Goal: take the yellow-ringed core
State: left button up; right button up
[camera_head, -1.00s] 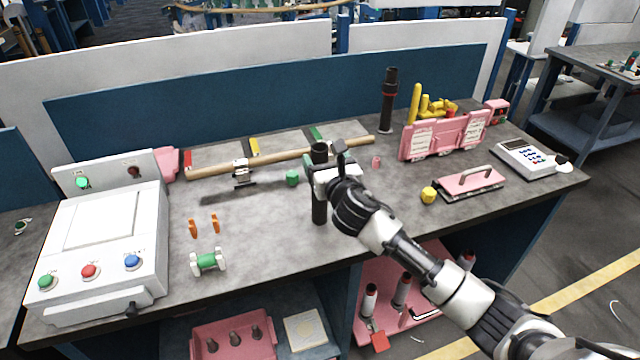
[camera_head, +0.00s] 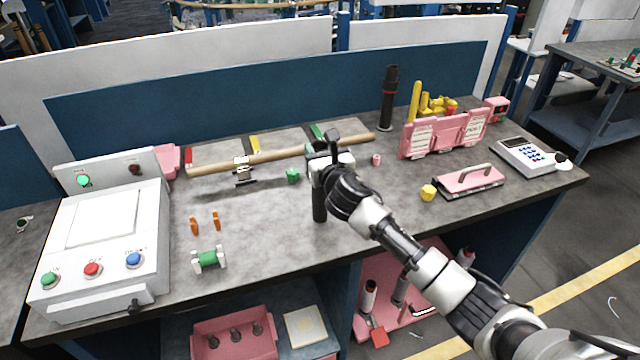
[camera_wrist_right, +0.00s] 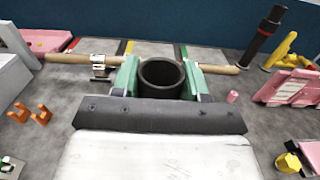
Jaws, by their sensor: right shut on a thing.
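My right gripper (camera_head: 322,168) is shut on an upright black tube-shaped core (camera_head: 320,206) near the middle of the table. In the right wrist view, the core's open round top (camera_wrist_right: 161,76) sits between the two green-padded fingers. No yellow ring shows on the visible part of this core; the gripper hides some of it. I cannot tell whether its bottom touches the table. Another black core, with a red ring (camera_head: 387,98), stands upright at the back right. My left gripper is not in view.
A wooden rod (camera_head: 290,154) on a small stand (camera_head: 243,172) lies behind the gripper. A white control box (camera_head: 103,245) fills the left end. A pink rack (camera_head: 444,136), a handled pink block (camera_head: 470,181) and a keypad device (camera_head: 525,157) are on the right.

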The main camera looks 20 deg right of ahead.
jog(key=shift+r, duration=0.5)
jog(key=s+d+r, duration=0.2)
jog(key=d+r, duration=0.1)
jog(key=s+d+r+b, duration=0.1)
jog(key=s+d+r, duration=0.1)
jog(key=d+r, duration=0.1)
jog(key=s+d+r, duration=0.2)
jog(key=d+r, duration=0.2)
jog(key=shift+b, duration=0.3)
jog(key=o, duration=0.7)
jog(key=shift+c, duration=0.2)
grip_shut()
